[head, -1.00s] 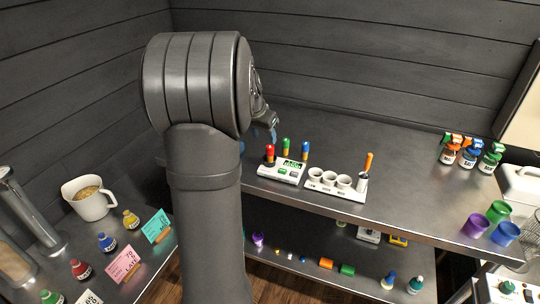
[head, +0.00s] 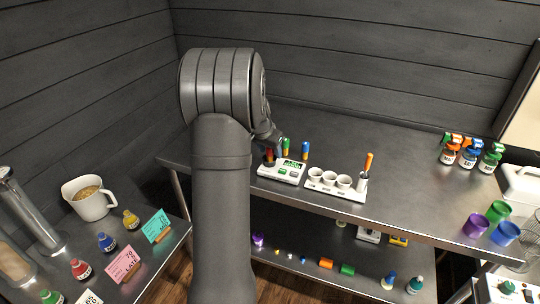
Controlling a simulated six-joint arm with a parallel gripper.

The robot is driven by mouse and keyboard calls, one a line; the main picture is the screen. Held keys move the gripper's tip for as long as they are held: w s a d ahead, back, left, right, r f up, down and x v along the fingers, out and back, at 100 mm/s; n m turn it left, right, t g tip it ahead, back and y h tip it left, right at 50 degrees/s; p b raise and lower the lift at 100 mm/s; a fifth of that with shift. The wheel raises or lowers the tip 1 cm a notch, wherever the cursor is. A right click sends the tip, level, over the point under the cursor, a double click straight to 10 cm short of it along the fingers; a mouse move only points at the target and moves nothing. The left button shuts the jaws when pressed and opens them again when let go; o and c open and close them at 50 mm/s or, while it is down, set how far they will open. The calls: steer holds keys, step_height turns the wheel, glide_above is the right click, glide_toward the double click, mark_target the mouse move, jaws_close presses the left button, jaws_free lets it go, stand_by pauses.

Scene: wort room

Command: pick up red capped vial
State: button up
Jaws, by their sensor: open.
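The red capped vial (head: 269,155) stands upright at the left end of the white device with a green display (head: 283,172) on the metal bench. My gripper (head: 271,144) is open, right at the top of the red vial. It partly covers and shades the vial. I cannot tell whether the fingers are around the vial or touching it.
A white holder with several cups (head: 335,191) and an orange-handled tool (head: 368,162) stands to the right. Spray bottles (head: 468,153) and coloured cups (head: 498,211) are farther right. The bench's back middle is clear.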

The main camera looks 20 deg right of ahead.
jaws_close()
steer(key=shift+r, duration=0.1)
